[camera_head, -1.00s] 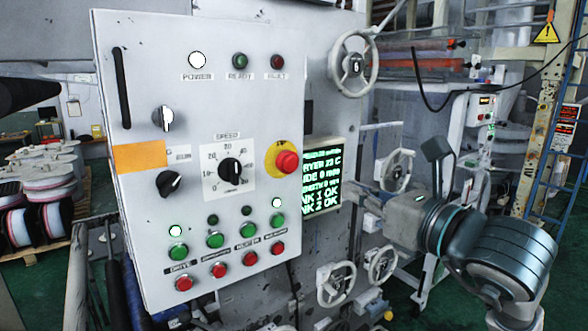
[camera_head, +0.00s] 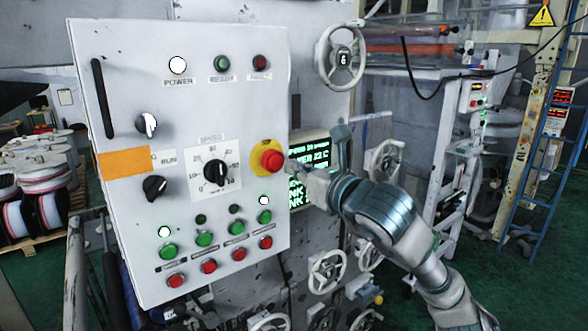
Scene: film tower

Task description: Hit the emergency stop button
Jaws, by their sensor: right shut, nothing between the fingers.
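The emergency stop button (camera_head: 271,159) is a red mushroom knob on a round yellow plate (camera_head: 258,172). It sits at the right side of the white control panel (camera_head: 120,230), below the red indicator lamp. My right gripper (camera_head: 306,182) is just right of and slightly below the button, by the panel's right edge. Its fingers are shut and empty. In this view I cannot tell whether it touches the panel edge; a small gap shows between it and the red knob. My left gripper is not in view.
The panel also carries a speed dial (camera_head: 215,172), black knobs, lamps, and rows of green and red buttons below. A green-text display (camera_head: 309,150) is partly hidden behind my right arm. Handwheels (camera_head: 341,58) stand to the right. Spools (camera_head: 40,185) lie at far left.

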